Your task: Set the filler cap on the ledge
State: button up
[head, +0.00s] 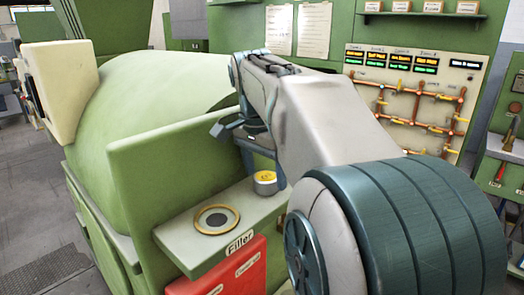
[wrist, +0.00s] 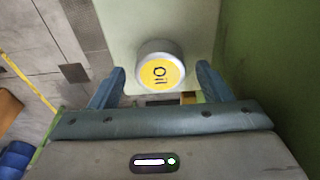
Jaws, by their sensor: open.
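The filler cap (head: 265,183), a short silver cylinder with a yellow top, is upright at the right part of the pale green ledge (head: 180,237). In the wrist view the cap (wrist: 159,70) reads "Oil" and shows against the ledge (wrist: 120,22). My gripper (head: 263,168) is open, pointing down at the cap. In the wrist view its fingertips (wrist: 160,72) are on either side of the cap, with gaps between. The brass-ringed filler opening (head: 217,219) is left of the cap, above the "Filler" label (head: 240,243). The cap's far side is hidden.
A green panel (head: 150,175) rises behind the ledge, with a big rounded green machine body (head: 150,100) beyond. A red box (head: 225,275) is below the ledge's front. A pipe-and-display panel (head: 415,95) stands at the back right. The ledge's left part is clear.

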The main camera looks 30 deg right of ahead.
aim_at(258, 181)
notch_tip(258, 181, up, 12)
jog(key=a+p, duration=0.1)
jog(key=shift+s+a, duration=0.3)
jog(key=shift+a, duration=0.05)
jog(key=shift+f, duration=0.15)
dwell(1.3)
